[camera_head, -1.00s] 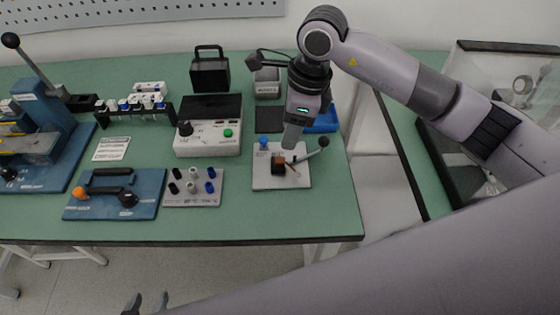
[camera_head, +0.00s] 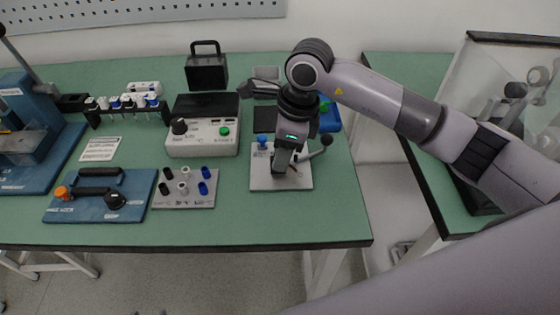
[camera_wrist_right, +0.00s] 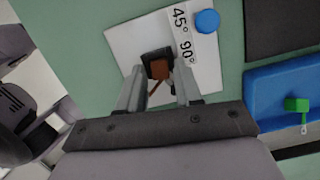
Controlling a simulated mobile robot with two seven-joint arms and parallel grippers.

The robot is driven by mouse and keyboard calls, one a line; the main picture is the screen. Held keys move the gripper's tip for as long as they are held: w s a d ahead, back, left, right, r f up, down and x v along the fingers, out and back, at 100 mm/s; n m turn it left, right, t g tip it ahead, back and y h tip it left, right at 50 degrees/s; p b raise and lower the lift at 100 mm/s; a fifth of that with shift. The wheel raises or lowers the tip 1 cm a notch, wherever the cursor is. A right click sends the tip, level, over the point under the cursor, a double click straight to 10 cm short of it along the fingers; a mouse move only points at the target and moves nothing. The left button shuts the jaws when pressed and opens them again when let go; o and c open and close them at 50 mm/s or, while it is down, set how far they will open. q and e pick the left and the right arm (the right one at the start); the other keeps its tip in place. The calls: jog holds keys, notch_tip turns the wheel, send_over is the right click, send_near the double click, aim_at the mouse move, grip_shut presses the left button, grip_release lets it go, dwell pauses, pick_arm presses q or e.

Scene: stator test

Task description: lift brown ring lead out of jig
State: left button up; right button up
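The jig is a white plate (camera_head: 262,181) with a blue knob (camera_head: 262,139) and a black-ended lever (camera_head: 326,140). In the right wrist view the plate (camera_wrist_right: 122,42) carries a dark block (camera_wrist_right: 155,53) with a copper-brown piece (camera_wrist_right: 160,69). A thin brown lead (camera_wrist_right: 153,88) sticks out from it towards me. My right gripper (camera_head: 281,169) points down over the jig and hides much of the block in the head view. Its fingers (camera_wrist_right: 158,78) are apart on either side of the brown piece; contact is unclear.
A grey tester box (camera_head: 203,138) stands left of the jig, with a plug plate (camera_head: 184,202) in front. A blue bin (camera_wrist_right: 285,92) with a green item (camera_wrist_right: 297,104) lies right of the jig. The table's front strip is clear.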

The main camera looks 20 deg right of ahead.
grip_shut()
jog(key=shift+r, duration=0.1)
jog(key=shift+r+p, duration=0.75)
jog(key=shift+r, duration=0.4)
